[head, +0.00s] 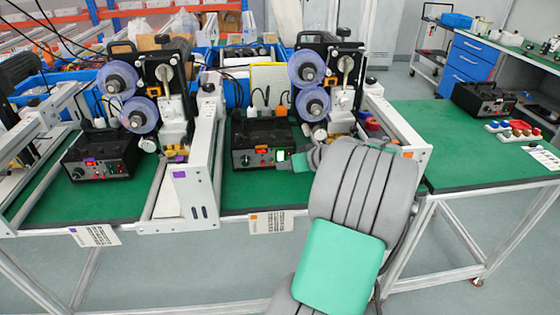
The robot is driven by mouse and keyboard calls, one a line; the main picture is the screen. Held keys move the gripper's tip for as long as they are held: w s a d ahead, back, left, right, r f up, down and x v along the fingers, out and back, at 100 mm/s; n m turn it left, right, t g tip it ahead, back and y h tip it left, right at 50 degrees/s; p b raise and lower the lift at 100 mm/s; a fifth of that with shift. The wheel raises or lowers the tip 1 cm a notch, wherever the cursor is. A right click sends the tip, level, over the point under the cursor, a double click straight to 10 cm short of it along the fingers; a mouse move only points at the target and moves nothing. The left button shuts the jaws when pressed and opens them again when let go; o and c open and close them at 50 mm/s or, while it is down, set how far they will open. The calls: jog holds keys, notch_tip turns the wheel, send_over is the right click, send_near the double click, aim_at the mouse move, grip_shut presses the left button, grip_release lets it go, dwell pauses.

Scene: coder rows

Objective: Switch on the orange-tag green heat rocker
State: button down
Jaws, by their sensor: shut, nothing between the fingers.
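The middle control box (262,132) is black and stands on the green bench top, beneath a coder machine with two blue reels. A label card with an orange tag (254,217) hangs on the bench edge in front of it. Its front has a knob at the left, a small orange-red patch (262,151) and a bright green-white patch (281,155), which may be the lit green heat rocker. My gripper (284,165) is shut and empty, right at the right part of this front. It hides part of the panel, and I cannot tell whether it touches the rocker.
The left control box (103,158), with a purple tag, sits behind the white rail frame (190,180). Another white rail (400,128) stands to the right.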

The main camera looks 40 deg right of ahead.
jog(key=shift+s+a+r, duration=0.15)
jog(key=shift+s+a, duration=0.3)
jog(key=shift+s, duration=0.25)
jog(key=shift+s+a+r, duration=0.1)
jog(key=shift+s+a, duration=0.35)
jog(key=shift+s, duration=0.25)
jog(key=shift+s+a+r, duration=0.15)
jog(key=shift+s+a, duration=0.3)
jog(key=shift+s, duration=0.25)
jog(key=shift+a, duration=0.1)
